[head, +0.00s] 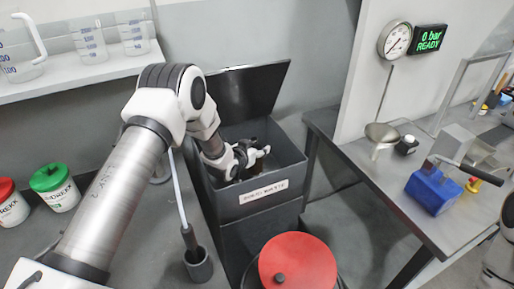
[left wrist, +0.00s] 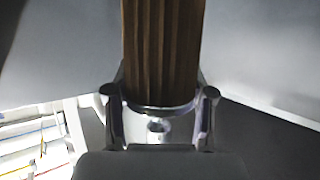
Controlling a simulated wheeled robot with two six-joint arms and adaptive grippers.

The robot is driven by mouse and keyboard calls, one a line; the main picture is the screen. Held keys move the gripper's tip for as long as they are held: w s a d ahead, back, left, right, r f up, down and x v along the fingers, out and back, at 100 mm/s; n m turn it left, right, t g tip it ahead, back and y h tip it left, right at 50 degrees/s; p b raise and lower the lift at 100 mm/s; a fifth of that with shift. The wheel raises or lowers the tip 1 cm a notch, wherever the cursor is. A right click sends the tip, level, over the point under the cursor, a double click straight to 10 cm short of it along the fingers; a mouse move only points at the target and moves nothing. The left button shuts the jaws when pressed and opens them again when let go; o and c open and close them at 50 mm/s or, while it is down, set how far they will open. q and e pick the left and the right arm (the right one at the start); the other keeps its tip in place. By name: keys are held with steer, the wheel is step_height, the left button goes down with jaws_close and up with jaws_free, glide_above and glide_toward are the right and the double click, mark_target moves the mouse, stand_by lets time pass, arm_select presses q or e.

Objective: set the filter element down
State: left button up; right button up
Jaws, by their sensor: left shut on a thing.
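The filter element (left wrist: 162,50) is a brown pleated cylinder with a metallic end ring, seen in the left wrist view. My left gripper (left wrist: 158,104) is shut on it, one finger on each side near the ring. In the head view my left gripper (head: 250,158) reaches down into the mouth of a dark grey bin (head: 232,210) with a raised lid. There the filter element is mostly hidden by the gripper and the bin wall. I cannot tell whether it touches the bin. My right gripper is not in view; only white arm parts show at the right edge.
A red round lid (head: 298,262) stands in front of the bin. A grey holder with a rod (head: 198,264) is to its left. At right is a metal bench (head: 375,185) with a blue block (head: 432,190). Green and red lidded tubs (head: 55,187) stand at left.

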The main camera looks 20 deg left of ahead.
arm_select(q)
steer(key=shift+f+b, duration=0.3)
steer(key=shift+f, duration=0.2)
steer(key=o, duration=1.2)
steer(key=shift+r, duration=0.1)
steer(key=shift+r, duration=0.15)
steer(key=shift+r+p, duration=0.45)
steer(key=shift+p, duration=0.2)
steer(key=b+v, duration=0.1)
steer(key=v, duration=0.6)
steer(key=shift+s+r, duration=0.1)
steer(key=shift+s, duration=0.1)
